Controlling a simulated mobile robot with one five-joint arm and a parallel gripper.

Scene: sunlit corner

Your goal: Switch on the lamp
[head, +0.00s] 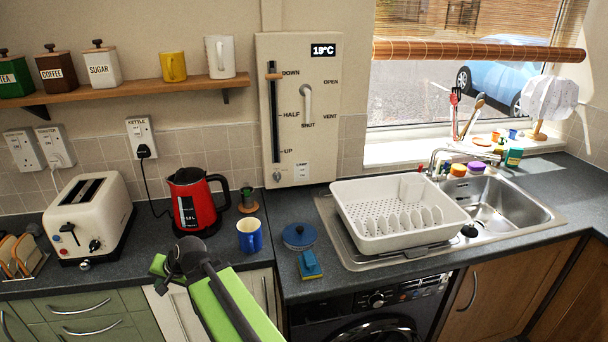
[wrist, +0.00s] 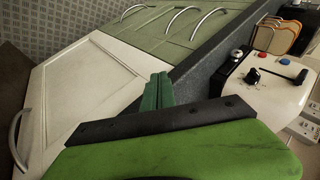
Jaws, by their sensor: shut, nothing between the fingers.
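A lamp with a white pleated shade (head: 550,98) stands on the windowsill at the far right, its shade tipped. A pale wall panel (head: 325,105) left of the window carries a slider, a lever and a small white plate (head: 302,171) low down, which seems to be labelled LAMP. Whether the lamp is lit, I cannot tell. My gripper (head: 160,267) is shut and empty at the worktop's front edge, below and left of the panel and well apart from it. Its green fingers (wrist: 158,92) show closed in the wrist view, over the cupboard fronts.
A toaster (head: 88,215) is at left. A white dish rack (head: 398,214) and sink (head: 497,205) fill the right.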

